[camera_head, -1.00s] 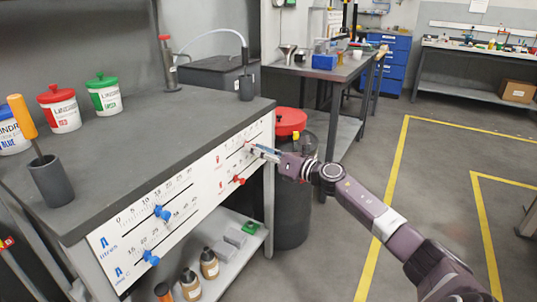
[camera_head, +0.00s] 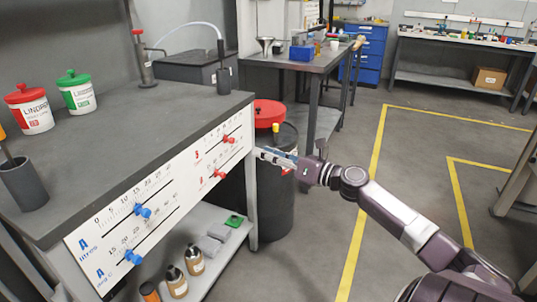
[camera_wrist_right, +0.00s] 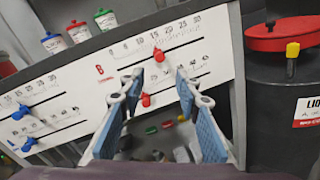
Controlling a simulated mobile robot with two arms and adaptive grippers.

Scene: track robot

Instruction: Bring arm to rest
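My right arm reaches in from the lower right in the head view. Its gripper (camera_head: 264,154) is beside the right end of the white slider panel (camera_head: 182,181), with the dark drum behind it. In the right wrist view the two blue-padded fingers (camera_wrist_right: 158,84) are spread apart with nothing between them. The upper red knob (camera_head: 229,139) and lower red knob (camera_head: 220,174) are apart from the gripper; they also show in the right wrist view, upper (camera_wrist_right: 158,55) and lower (camera_wrist_right: 145,99). My left gripper is not in view.
The bench (camera_head: 130,120) carries red and green paint tins. A dark drum (camera_head: 272,190) with a red lid (camera_head: 270,112) stands right of the bench. Bottles sit on the lower shelf (camera_head: 215,265). Floor with yellow lines (camera_head: 362,220) is open to the right.

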